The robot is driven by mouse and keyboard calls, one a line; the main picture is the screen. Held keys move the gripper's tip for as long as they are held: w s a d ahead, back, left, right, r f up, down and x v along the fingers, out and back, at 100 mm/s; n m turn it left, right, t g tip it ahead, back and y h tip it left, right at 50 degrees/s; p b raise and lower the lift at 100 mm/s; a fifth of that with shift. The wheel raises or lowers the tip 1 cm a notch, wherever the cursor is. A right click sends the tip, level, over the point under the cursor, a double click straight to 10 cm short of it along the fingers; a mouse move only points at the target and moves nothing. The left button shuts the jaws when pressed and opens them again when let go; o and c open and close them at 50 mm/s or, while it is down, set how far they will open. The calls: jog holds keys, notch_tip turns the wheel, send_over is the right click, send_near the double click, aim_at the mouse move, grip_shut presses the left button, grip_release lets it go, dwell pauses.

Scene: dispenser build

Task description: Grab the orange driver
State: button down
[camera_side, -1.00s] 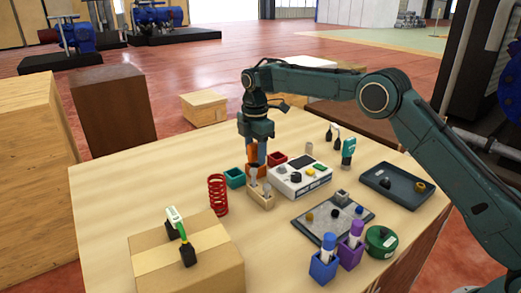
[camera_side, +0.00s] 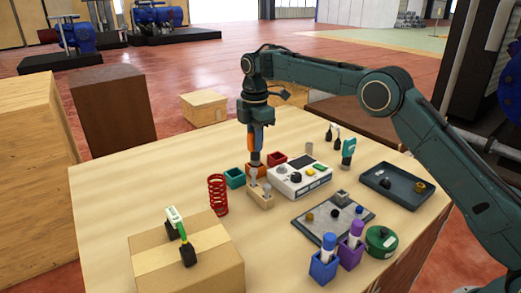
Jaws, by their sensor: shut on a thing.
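My gripper (camera_side: 257,129) is above the table, left of the control box, pointing straight down. It is shut on the orange driver (camera_side: 257,139), whose orange handle shows between the jaws. The driver hangs upright, with its dark lower part over an orange holder (camera_side: 256,171). I cannot tell whether its tip is still inside the holder or just above it.
A wooden block with light-topped pieces (camera_side: 260,195) stands in front of the holder. Close by are a teal bin (camera_side: 235,178), a red bin (camera_side: 277,159), a white control box (camera_side: 300,177) and a red coil (camera_side: 217,195). The table's left front holds a cardboard box (camera_side: 187,262).

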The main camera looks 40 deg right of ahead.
jog(key=shift+r, duration=3.2)
jog(key=shift+a, duration=0.1)
